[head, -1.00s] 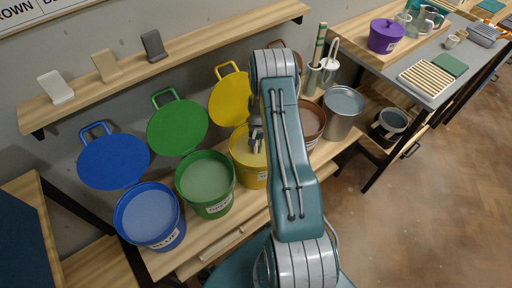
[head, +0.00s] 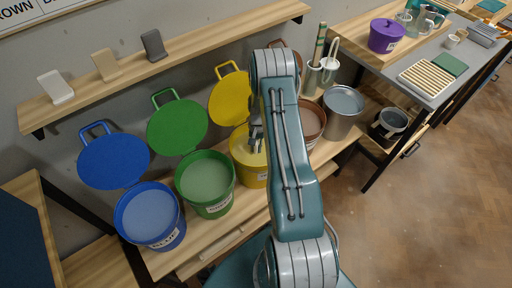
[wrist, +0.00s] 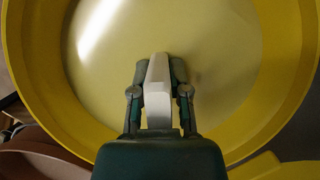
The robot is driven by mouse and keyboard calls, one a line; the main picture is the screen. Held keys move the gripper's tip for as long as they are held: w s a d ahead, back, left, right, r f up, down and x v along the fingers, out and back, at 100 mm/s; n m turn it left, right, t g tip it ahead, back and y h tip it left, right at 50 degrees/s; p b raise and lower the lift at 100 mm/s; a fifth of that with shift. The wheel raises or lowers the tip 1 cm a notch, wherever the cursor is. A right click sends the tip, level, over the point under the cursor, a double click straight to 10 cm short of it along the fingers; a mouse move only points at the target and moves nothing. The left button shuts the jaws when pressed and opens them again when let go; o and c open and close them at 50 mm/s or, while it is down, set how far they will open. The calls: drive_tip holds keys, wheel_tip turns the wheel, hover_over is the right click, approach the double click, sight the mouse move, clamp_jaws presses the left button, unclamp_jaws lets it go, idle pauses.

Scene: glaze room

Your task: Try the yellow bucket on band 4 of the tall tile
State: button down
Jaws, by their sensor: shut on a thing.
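The yellow bucket (head: 262,181) stands open in the row of buckets on the low bench, full of pale yellow glaze. Its round rim and glaze also fill most of the wrist view (wrist: 285,85). My gripper (head: 256,146) is over the bucket and points down into its mouth. In the wrist view my gripper (wrist: 160,95) is shut on a narrow pale tile (wrist: 158,100), which stands out beyond the fingers toward the glaze. I cannot tell whether the tile's tip touches the glaze. No band marks on the tile can be made out.
A green bucket (head: 214,208) and a blue bucket (head: 168,240) stand to the left, a brown bucket (head: 318,127) to the right. The yellow lid (head: 229,97) leans behind. Several tile stands are on the shelf (head: 190,58) above. The floor at right is clear.

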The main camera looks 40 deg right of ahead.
wheel_tip(320, 180, up, 17)
drive_tip(key=shift+f, duration=0.2)
idle(0.6)
drive_tip(key=shift+r, duration=0.1)
idle(1.5)
drive_tip(key=shift+r, duration=2.95)
